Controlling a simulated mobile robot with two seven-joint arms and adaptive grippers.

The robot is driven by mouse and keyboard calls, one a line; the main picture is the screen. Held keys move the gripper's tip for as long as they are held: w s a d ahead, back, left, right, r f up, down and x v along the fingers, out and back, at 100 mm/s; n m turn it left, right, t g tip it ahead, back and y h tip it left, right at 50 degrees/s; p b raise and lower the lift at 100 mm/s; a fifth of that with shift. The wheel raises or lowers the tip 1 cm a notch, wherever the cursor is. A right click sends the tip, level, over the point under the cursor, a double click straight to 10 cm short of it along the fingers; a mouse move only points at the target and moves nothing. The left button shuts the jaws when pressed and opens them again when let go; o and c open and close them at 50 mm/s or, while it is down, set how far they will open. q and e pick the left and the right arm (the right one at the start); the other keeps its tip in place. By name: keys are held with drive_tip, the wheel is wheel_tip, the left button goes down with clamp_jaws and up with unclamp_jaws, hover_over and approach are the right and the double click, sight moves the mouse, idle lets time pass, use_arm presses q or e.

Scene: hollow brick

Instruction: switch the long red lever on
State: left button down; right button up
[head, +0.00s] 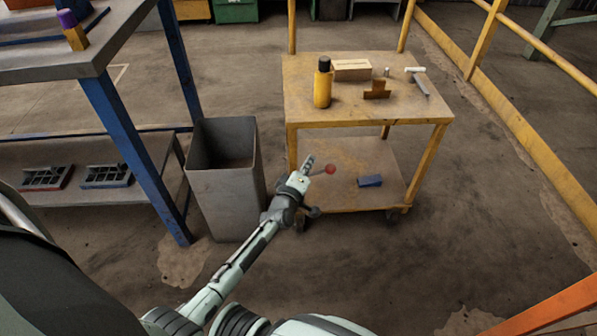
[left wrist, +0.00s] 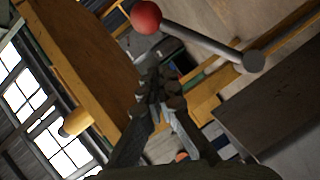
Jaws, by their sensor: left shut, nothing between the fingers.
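The long red lever shows as a red ball (head: 330,169) on a thin rod, just right of my left gripper (head: 309,161) in the head view. The rod's other end is hidden by the gripper there. In the left wrist view the red ball (left wrist: 146,17) sits at the upper end of a slanting grey rod, with a round dark pivot at its lower right end. My left gripper (left wrist: 160,98) is shut and empty. In the wrist view its fingers lie below the rod, apart from it in the picture. My right gripper is not in view.
A yellow cart (head: 430,112) with a bottle (head: 323,88), a box (head: 352,70) and small tools stands beyond my left gripper. A blue block (head: 370,181) lies on its lower shelf. A grey bin (head: 225,190) and a blue-legged bench (head: 98,58) stand left.

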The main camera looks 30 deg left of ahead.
use_arm(q)
drive_tip(key=s+d+r+p, duration=0.1)
drive_tip(key=s+r, duration=0.3)
drive_tip(key=s, duration=0.5)
drive_tip(key=shift+d+r+p, duration=0.25)
drive_tip(key=shift+d+p, duration=0.05)
drive_tip(key=shift+d, duration=0.3)
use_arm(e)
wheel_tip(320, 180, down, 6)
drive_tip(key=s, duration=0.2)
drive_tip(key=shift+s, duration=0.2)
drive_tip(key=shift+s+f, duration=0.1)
